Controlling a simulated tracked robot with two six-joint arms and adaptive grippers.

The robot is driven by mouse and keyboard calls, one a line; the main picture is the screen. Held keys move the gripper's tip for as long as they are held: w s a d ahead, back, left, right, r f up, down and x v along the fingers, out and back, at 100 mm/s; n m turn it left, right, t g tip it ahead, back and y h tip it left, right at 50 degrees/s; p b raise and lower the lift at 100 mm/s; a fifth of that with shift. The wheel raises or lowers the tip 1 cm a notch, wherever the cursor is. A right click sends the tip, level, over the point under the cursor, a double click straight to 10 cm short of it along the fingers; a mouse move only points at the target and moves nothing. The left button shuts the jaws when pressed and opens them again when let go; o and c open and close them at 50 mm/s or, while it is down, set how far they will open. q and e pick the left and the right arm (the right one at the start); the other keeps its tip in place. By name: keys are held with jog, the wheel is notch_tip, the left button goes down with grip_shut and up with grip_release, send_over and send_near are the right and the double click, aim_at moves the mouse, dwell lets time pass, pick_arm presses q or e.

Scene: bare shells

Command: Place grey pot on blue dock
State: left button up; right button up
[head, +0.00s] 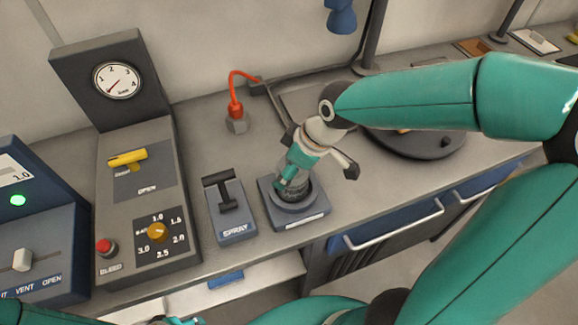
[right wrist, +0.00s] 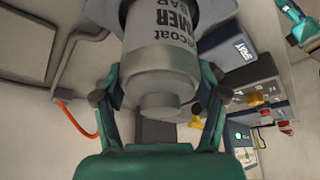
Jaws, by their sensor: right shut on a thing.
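The grey pot (right wrist: 160,75) fills the top middle of the right wrist view, with dark lettering on its side. My right gripper (right wrist: 160,98) is shut around it, one finger on each side. In the head view the right gripper (head: 297,178) points down over the blue dock (head: 322,207), a square blue-grey base with a round ring and a white label. The pot (head: 296,191) is mostly hidden by the fingers there; it stands at the ring, but I cannot tell whether it touches. Part of my left gripper (head: 182,321) shows at the bottom edge; its fingers are unclear.
A SPRAY lever box (head: 235,225) stands close left of the dock. A tall gauge panel (head: 150,210) is further left. Behind are a red hose (head: 236,105) and a dark round plate (head: 425,147). The bench's front edge is close before the dock, above blue drawers (head: 390,220).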

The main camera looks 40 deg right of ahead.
jog(key=shift+f, duration=0.2)
jog(key=o, duration=1.4)
jog(key=v, duration=1.2)
jog(key=shift+b, duration=0.35)
